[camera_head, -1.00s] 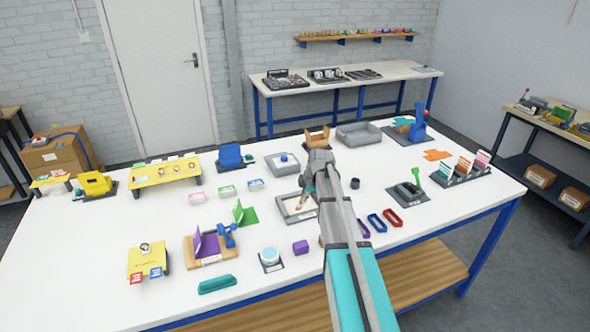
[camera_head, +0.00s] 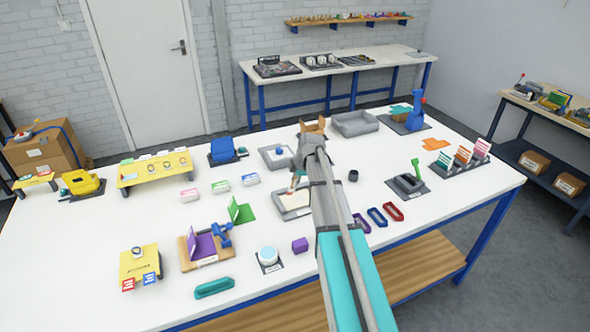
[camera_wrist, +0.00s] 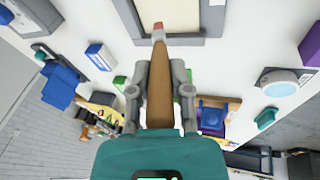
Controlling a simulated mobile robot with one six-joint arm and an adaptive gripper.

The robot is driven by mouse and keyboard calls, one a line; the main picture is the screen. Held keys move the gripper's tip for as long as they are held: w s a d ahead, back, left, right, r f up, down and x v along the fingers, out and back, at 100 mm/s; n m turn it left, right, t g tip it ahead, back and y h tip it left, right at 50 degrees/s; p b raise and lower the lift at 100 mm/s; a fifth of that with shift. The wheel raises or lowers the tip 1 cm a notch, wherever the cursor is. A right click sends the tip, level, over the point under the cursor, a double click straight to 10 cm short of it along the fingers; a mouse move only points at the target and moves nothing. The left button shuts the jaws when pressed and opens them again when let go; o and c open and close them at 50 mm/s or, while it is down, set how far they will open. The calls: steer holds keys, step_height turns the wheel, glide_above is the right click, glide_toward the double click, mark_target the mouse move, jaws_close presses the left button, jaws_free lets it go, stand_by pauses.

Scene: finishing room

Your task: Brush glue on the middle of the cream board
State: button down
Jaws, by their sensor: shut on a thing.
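My gripper (camera_wrist: 160,76) is shut on the wooden handle of a brush (camera_wrist: 160,58). The brush points away from my gripper, with a pale and reddish tip. The cream board (camera_wrist: 185,14) lies in a grey tray (camera_wrist: 214,20) at the top of the wrist view. The brush tip shows over the board near its lower edge in that view; whether it touches cannot be told. In the head view my gripper (camera_head: 297,181) is over the board (camera_head: 287,201), and my arm hides its right part. No glue can be made out on the board.
A grey tray with a small blue item (camera_head: 279,151) stands behind the board. A green upright piece (camera_head: 241,210) and a purple block (camera_head: 300,245) are close by at left and front. A small dark cup (camera_head: 353,176) stands to the right.

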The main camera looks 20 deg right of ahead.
steer(key=r+p, duration=0.4)
steer(key=p, duration=0.1)
steer(key=shift+a+r, duration=0.2)
steer(key=shift+r, duration=0.2)
steer(key=shift+f, duration=0.2)
